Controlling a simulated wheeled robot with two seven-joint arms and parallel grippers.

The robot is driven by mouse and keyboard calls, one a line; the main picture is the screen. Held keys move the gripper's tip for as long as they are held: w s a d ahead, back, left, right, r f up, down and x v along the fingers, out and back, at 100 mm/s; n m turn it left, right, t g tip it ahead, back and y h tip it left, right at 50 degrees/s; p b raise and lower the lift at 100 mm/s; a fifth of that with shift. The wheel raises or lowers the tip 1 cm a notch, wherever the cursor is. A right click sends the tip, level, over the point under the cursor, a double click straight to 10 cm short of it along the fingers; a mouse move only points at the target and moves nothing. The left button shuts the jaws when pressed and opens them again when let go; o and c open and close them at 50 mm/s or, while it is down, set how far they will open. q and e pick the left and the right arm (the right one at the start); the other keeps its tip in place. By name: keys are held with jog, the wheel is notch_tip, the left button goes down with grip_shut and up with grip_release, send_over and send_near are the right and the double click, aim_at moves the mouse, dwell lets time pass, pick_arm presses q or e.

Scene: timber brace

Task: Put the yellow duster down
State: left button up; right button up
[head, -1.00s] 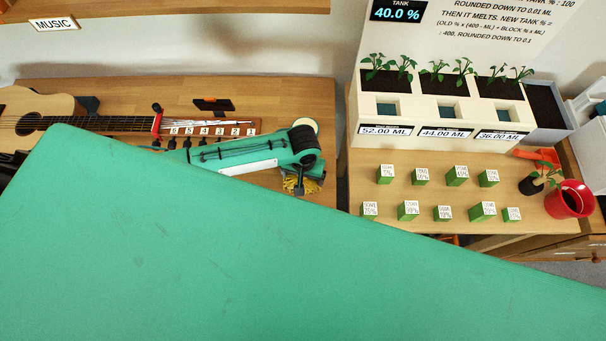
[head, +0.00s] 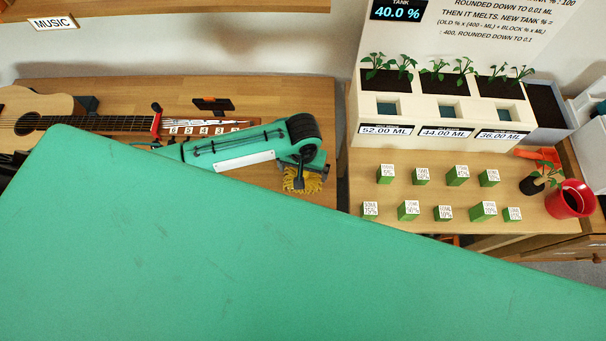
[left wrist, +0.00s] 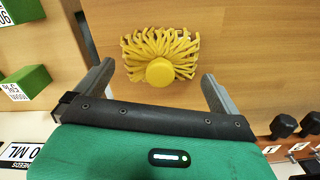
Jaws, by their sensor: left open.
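The yellow duster (left wrist: 160,55) lies on the wooden table in the left wrist view, with its round yellow knob facing the camera and its strands spread out. It also shows in the head view (head: 304,182), partly hidden by my left gripper (head: 300,172). In the left wrist view my left gripper (left wrist: 158,88) is open, its fingers apart on either side of the duster, and no finger visibly touches it. My right gripper is in neither view.
A guitar (head: 40,108) lies at the left of the table, with numbered tags near its neck. Several green blocks (head: 408,210) stand on the right table before a white planter box (head: 440,112). A red pot (head: 570,199) stands at far right. A large green surface fills the foreground.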

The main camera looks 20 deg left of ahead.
pick_arm(q)
notch_tip(320, 180, up, 8)
jog(key=shift+f+b, duration=0.15)
jog(key=shift+b, duration=0.15)
dwell(0.5)
